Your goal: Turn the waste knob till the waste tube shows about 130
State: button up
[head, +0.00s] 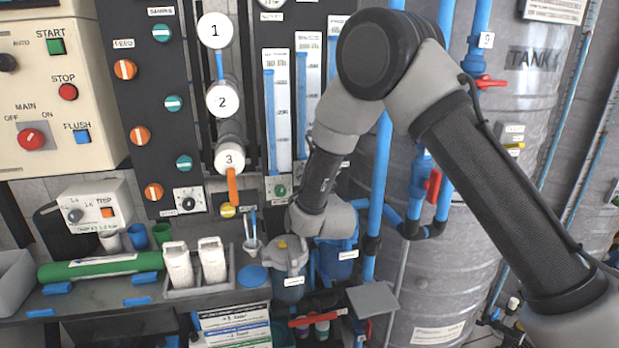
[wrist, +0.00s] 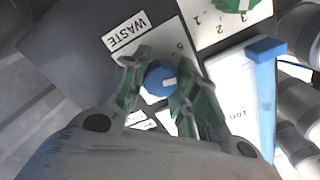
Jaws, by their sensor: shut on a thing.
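The blue waste knob (wrist: 159,79) with a pale pointer mark is in the middle of the wrist view, beside a white label (wrist: 139,33) reading WASTE upside down. My gripper (wrist: 155,92) has its two green-grey fingers on either side of the knob, shut on it. In the head view my wrist hides the knob and the fingers. Tall flow tubes with blue columns stand behind my arm there, the leftmost tube (head: 284,110) clearest. Their labels and numbers are too small to read, so I cannot tell the waste reading. A tube scale (wrist: 237,108) marked 100 shows in the wrist view.
A green knob (wrist: 240,4) with a numbered dial is at the top of the wrist view. In the head view, blue pipes and a grey tank (head: 530,100) stand right of my arm. A bench (head: 100,306) with bottles lies at lower left.

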jog(key=shift+m, duration=1)
jog(key=o, duration=1)
jog(key=shift+d, duration=0.1)
jog(key=v, duration=1.2)
